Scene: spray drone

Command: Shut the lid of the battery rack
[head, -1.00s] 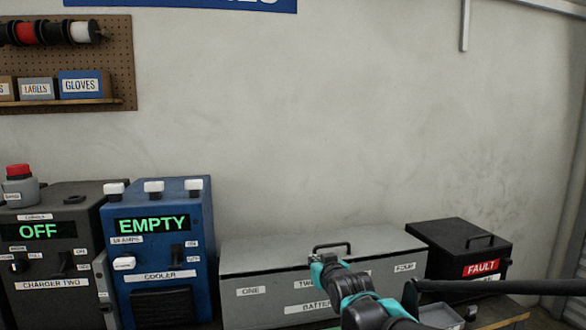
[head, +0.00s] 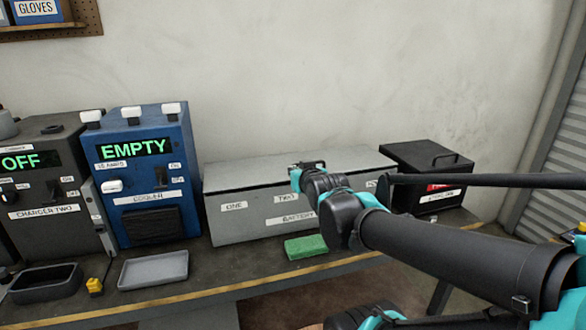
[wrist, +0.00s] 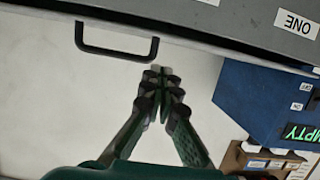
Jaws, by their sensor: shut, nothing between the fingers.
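The battery rack (head: 255,226) is a long grey box with labels on its front, on the bench at the back. Its grey lid (head: 240,172) lies flat along the top, with a thin dark seam below its front edge. My gripper (head: 308,166) is at the middle of the lid and covers most of the handle in the head view. In the wrist view, which is upside down, the shut, empty fingertips (wrist: 163,75) are beside the black lid handle (wrist: 115,52). I cannot tell whether they touch the lid.
A blue cooler (head: 150,175) reading EMPTY stands left of the rack, and a black fault box (head: 430,160) stands right. A green sponge (head: 306,247), a grey tray (head: 153,268) and a black tray (head: 45,283) lie in front. The wall is close behind.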

